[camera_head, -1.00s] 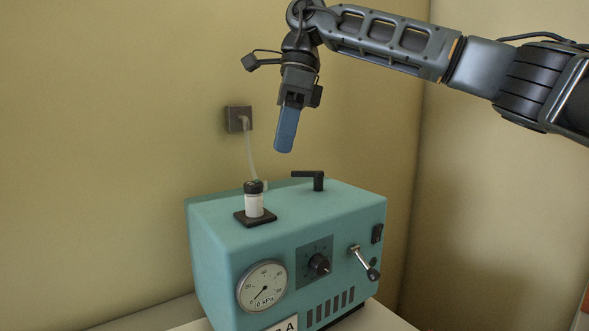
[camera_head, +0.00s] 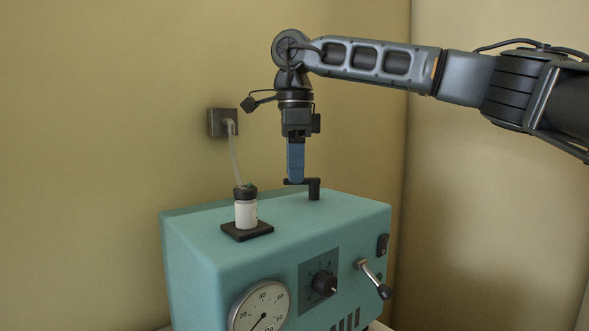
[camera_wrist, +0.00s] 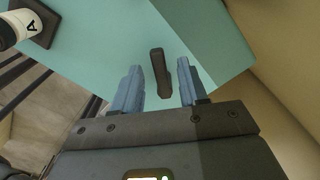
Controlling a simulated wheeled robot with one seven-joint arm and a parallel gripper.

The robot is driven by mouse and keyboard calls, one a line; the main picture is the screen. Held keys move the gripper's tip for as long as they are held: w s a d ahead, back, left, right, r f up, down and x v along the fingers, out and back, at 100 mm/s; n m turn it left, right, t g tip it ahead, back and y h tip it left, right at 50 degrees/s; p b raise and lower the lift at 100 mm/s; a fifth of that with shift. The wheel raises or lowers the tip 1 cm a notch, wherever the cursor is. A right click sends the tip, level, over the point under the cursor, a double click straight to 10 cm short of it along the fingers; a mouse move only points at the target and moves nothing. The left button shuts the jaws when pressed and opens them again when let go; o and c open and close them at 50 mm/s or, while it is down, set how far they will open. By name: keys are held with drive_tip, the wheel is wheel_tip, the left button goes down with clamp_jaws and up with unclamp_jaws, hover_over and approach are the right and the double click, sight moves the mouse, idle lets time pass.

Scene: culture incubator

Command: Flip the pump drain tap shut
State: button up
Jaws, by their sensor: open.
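A teal pump box (camera_head: 215,240) stands below my gripper. On its top is a black L-shaped tap handle (camera_head: 314,189), with an upright post and an arm pointing left in the head view. My gripper (camera_head: 295,181) points straight down with its blue fingers at the handle's arm. In the wrist view, the black handle (camera_wrist: 160,72) lies between the two spread fingers of my gripper (camera_wrist: 159,68), with a gap visible on each side. A metal lever with a black knob (camera_head: 371,277) is on the front face. Which of the two is the drain tap is not labelled.
A white bottle with a black cap (camera_head: 246,213) stands on a black pad left of the handle. A clear tube (camera_head: 235,160) runs from it to a wall box (camera_head: 222,122). The front has a dial gauge (camera_head: 260,312) and black knob (camera_head: 324,283). Walls stand behind and right.

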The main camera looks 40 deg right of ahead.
drive_tip(key=shift+f, duration=0.35)
clamp_jaws()
